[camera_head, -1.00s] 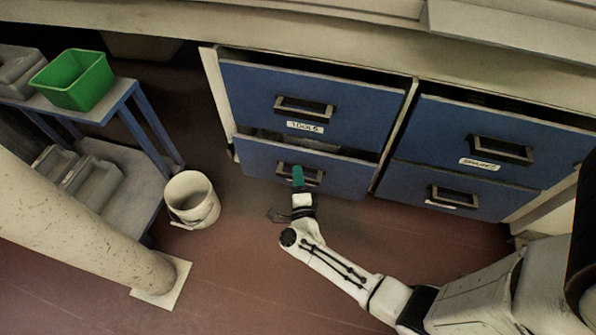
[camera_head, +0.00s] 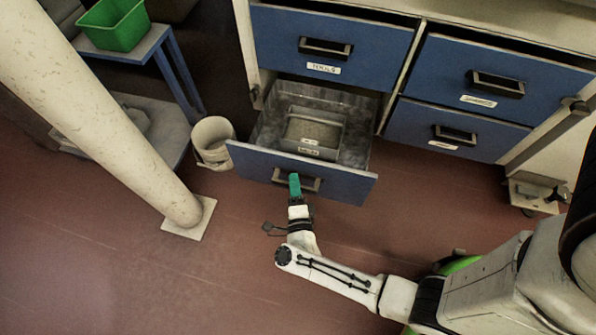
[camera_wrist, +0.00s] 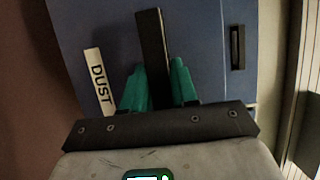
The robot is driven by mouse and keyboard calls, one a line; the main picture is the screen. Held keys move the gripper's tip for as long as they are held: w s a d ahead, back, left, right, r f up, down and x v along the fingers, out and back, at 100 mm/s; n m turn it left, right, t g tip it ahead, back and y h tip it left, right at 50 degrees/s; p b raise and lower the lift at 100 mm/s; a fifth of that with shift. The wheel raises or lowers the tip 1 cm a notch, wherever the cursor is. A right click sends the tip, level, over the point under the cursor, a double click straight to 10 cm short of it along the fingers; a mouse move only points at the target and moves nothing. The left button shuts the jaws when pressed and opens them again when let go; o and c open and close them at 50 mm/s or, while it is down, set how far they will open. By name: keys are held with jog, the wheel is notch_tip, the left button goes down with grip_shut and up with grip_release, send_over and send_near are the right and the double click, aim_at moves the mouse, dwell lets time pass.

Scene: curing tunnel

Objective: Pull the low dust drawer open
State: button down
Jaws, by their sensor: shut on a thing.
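The low dust drawer (camera_head: 347,188) is the lower left blue drawer, and it stands well out from the cabinet. Its grey inside shows, with a grey bin (camera_head: 313,132) in it. In the wrist view its blue front (camera_wrist: 100,25) carries a "DUST" label (camera_wrist: 98,82). My gripper (camera_head: 294,183) has green fingers at the drawer's dark handle (camera_head: 311,184). In the wrist view the fingers of my gripper (camera_wrist: 158,85) are on either side of the handle bar (camera_wrist: 152,40), shut on it. The fingers hide part of the handle.
The "TOOLS" drawer (camera_head: 290,62) above and two blue drawers at right look nearly shut. A white bucket (camera_head: 213,143) stands close to the drawer's left side. A pale column (camera_head: 120,130) and a bench with a green bin (camera_head: 115,22) are farther left.

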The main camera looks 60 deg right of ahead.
jog(key=shift+s+a, duration=0.25)
jog(key=shift+a, duration=0.35)
jog(key=shift+s+a, duration=0.25)
jog(key=shift+a, duration=0.4)
jog(key=shift+s+a, duration=0.25)
jog(key=shift+a, duration=0.35)
jog(key=c, duration=1)
grip_release()
jog(key=shift+o, duration=0.2)
jog(key=p+v, duration=0.1)
jog(key=v, duration=0.9)
jog(key=shift+s+a, duration=0.25)
